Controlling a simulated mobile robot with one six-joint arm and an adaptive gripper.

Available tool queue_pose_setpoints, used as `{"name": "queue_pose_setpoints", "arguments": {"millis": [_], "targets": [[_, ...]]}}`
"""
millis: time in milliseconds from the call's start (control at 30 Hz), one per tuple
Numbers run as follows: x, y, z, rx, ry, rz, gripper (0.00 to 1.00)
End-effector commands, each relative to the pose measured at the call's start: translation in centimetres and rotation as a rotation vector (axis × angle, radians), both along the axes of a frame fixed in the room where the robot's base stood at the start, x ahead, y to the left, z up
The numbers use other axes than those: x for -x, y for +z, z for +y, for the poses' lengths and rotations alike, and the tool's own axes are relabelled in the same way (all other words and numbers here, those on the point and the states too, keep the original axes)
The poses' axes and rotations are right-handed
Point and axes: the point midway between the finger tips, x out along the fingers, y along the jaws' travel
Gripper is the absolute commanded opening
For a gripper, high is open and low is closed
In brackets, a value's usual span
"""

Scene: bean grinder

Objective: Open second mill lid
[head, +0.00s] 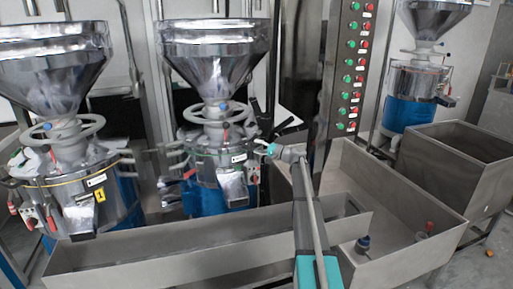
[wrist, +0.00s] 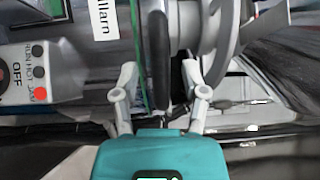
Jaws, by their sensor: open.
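The second mill (head: 210,160) is the middle one in the head view, with a steel hopper (head: 212,60) above and a blue lower body. Its lid (head: 212,138) area sits under a grey ring handwheel (head: 218,112) and looks closed. My gripper (head: 266,149) is at the right side of this mill, near its upper rim. In the wrist view my gripper (wrist: 160,78) is open, and a dark bar-shaped handle (wrist: 156,50) lies between its fingers. I cannot tell whether the fingers touch it. The handle is hard to make out in the head view.
A first mill (head: 75,170) stands at the left, and another (head: 412,85) at the back right. A steel trough (head: 190,250) runs in front. A button panel (head: 350,65) rises behind my arm. A switch box (wrist: 38,72) is close by in the wrist view.

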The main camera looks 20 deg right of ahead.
Motion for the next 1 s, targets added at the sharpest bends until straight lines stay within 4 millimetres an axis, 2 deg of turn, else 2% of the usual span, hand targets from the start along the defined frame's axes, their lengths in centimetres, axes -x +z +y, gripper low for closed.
{"name": "queue_pose_setpoints", "arguments": {"millis": [467, 767, 1000], "targets": [[-0.59, 0.04, 0.5, 0.0, 0.0, 0.0, 0.55], [-0.58, 0.02, 0.49, 0.0, 0.0, 0.0, 0.0], [-0.58, 0.02, 0.49, 0.0, 0.0, 0.0, 0.0]]}}
